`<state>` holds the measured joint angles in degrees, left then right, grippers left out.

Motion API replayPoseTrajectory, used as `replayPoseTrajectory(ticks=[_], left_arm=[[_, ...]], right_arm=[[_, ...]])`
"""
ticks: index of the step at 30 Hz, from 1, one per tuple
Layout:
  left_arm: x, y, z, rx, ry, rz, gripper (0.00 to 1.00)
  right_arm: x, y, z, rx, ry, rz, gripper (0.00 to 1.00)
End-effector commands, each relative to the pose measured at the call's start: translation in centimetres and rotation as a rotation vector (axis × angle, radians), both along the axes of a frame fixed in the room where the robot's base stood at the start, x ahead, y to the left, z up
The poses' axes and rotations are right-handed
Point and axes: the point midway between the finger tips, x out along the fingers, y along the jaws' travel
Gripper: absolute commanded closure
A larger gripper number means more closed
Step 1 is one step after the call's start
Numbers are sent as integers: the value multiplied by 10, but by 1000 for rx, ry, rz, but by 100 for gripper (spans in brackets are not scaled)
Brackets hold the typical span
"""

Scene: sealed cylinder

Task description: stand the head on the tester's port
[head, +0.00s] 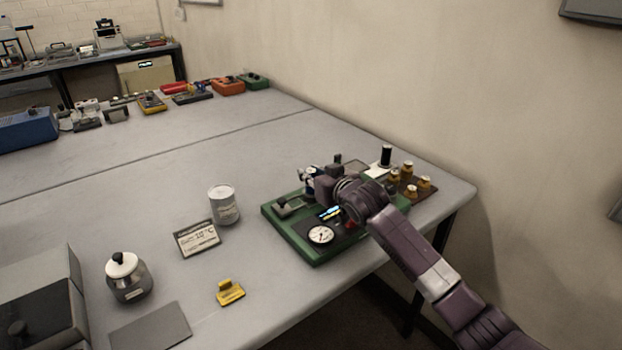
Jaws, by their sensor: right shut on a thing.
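The tester (312,251) is a green base with a round white dial, a small lit display and a red part, near the table's right front edge. My right gripper (316,179) is over the back part of the tester, its arm coming in from the lower right. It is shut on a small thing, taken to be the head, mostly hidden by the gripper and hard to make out. The port is not clear; the gripper and wrist cover that part of the tester. I cannot tell whether the head touches the port. My left gripper is not in view.
Brass pieces (408,171) and a black post (386,156) are at right.

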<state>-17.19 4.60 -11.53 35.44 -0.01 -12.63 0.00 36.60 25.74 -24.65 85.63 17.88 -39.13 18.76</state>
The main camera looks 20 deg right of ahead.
Motion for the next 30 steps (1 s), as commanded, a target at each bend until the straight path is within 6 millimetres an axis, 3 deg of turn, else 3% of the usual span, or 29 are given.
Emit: replayPoseTrajectory(ticks=[4, 16, 17, 21, 30], left_arm=[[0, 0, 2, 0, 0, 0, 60], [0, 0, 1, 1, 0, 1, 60], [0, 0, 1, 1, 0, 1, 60], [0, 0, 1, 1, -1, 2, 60], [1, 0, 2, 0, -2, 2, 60]], right_arm=[[0, 0, -16, 2, -2, 1, 100], [0, 0, -21, 2, -3, 1, 100], [0, 0, -22, 1, -2, 0, 76], [0, 0, -22, 1, -1, 0, 61], [0, 0, -20, 0, -2, 0, 61]])
